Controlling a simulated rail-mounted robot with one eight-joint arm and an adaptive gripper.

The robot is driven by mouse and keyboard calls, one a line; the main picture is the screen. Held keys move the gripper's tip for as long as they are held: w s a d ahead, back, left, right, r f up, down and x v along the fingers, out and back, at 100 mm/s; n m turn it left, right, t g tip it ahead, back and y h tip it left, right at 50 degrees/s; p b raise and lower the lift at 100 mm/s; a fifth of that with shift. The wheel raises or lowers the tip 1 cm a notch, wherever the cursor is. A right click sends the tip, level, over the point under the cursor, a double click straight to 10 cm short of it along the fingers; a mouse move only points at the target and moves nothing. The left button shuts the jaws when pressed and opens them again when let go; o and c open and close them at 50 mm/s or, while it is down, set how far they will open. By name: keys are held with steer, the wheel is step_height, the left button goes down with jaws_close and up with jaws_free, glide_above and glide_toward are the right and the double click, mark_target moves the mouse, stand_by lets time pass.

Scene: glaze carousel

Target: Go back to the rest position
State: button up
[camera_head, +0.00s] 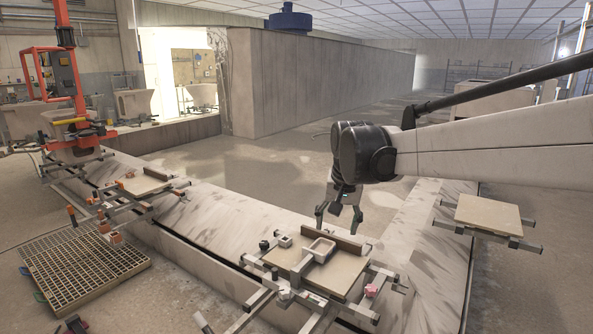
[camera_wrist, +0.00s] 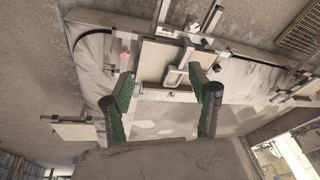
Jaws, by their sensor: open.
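My gripper (camera_head: 340,217) hangs from the end of my arm, just behind the near carousel fixture in the head view. Its two fingers are spread apart with nothing between them. In the wrist view my gripper (camera_wrist: 165,100) shows two green-and-dark fingers wide apart. The near fixture carries a tan square board (camera_head: 338,275) with a small pale rectangular frame-like piece (camera_head: 318,250) on it. The wrist view also shows the board (camera_wrist: 157,58) and the pale piece (camera_wrist: 176,75) beyond my fingertips.
The carousel track (camera_head: 225,213) runs from left to right with a bend. Other boards stand at the left (camera_head: 143,184) and right (camera_head: 488,215). An orange lifting device (camera_head: 68,75) stands at the far left. A floor grating (camera_head: 82,270) lies at the left. Open floor lies behind the track.

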steer(key=s+d+r+n+t+p, duration=0.1)
steer(key=s+d+r+p, duration=0.15)
steer(key=s, duration=0.55)
steer(key=s+d+r+t+p, duration=0.1)
steer(key=s+d+r, duration=0.25)
steer(key=s, duration=0.45)
steer(key=s+d+f+t+p, duration=0.1)
steer(key=s+d+f, duration=0.1)
steer(key=s, duration=0.5)
steer(key=s+d+f+n+t+p, duration=0.1)
steer(key=s+d+f, duration=0.1)
steer(key=s, duration=0.5)
steer(key=shift+f+h, duration=0.3)
steer(key=shift+s, duration=0.1)
stand_by(1.7)
